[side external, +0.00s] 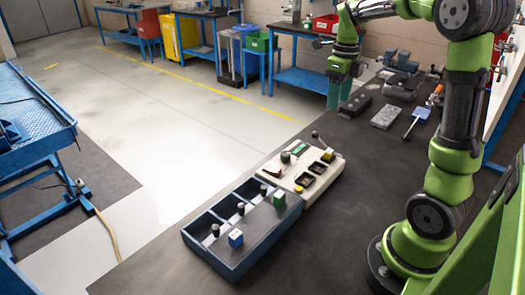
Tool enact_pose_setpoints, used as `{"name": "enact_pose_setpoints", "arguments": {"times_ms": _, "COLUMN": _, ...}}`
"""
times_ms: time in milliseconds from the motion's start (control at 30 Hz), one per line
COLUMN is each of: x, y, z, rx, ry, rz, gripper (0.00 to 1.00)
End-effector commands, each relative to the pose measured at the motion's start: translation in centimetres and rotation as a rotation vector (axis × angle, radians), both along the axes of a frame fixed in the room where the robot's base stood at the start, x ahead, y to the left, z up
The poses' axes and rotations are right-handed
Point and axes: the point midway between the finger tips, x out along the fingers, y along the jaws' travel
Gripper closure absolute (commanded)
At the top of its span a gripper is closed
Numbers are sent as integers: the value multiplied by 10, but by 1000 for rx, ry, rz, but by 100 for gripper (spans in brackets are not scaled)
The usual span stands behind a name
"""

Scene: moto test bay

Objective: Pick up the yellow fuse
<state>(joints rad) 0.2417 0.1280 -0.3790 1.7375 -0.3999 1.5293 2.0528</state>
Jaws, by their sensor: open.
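My gripper (339,100) is above and beyond the panel in the picture, pointing down. It is open, apart from the yellow block, and nothing shows between its fingers. The fine detail of the fingertips is too small to make out.
A blue-grey tray (192,244) adjoins the panel and holds a blue block (235,239), a green block (279,198) and several dark-topped pegs. A lever (318,138) rises near the yellow block.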

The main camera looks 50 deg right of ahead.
Motion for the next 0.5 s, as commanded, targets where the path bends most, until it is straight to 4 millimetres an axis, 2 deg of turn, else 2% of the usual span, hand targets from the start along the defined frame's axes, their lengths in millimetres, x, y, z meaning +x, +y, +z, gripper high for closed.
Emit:
{"name": "enact_pose_setpoints", "arguments": {"times_ms": 167, "x": -1, "y": 1, "z": -27, "rx": 4, "ry": 5, "rz": -14, "gripper": 43}}
{"name": "enact_pose_setpoints", "arguments": {"times_ms": 500, "x": 0, "y": 1, "z": -98, "rx": 3, "ry": 3, "rz": -11, "gripper": 43}}
